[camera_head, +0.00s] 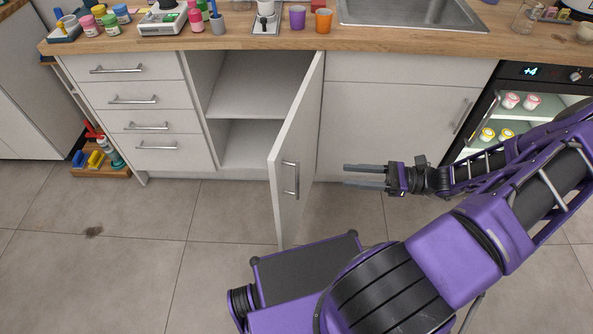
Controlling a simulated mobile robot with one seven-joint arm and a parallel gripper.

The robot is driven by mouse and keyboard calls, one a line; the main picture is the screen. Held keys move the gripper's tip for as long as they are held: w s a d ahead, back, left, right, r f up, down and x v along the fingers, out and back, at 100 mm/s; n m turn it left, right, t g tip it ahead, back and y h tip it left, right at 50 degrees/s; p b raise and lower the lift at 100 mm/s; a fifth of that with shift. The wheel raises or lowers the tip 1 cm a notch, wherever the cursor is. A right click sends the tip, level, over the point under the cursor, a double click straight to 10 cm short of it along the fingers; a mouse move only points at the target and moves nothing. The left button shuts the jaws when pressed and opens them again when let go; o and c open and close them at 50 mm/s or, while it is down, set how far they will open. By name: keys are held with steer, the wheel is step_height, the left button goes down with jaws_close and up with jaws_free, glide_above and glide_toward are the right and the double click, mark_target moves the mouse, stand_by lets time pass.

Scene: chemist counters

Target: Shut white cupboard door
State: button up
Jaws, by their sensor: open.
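The white cupboard door (298,150) stands wide open, swung out from its right side toward me. Its bar handle (290,178) is on the door's outer face, near the free edge. The cupboard (258,85) behind it shows one shelf and looks empty. My gripper (364,176) is to the right of the door, with its two fingers pointing left toward the door's outer face. The fingers are apart, with nothing between them, and a gap shows between the fingertips and the door.
A closed cupboard door (392,125) is behind my gripper. A drawer stack (140,115) is left of the open cupboard. The wooden countertop (250,44) carries bottles, cups and a sink (415,14). A lit glass-fronted cabinet (520,110) is at right. Open floor (200,210) lies left of the door.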

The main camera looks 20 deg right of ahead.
steer(key=x, duration=1.4)
steer(key=shift+s, duration=0.1)
jaws_close()
stand_by(0.9)
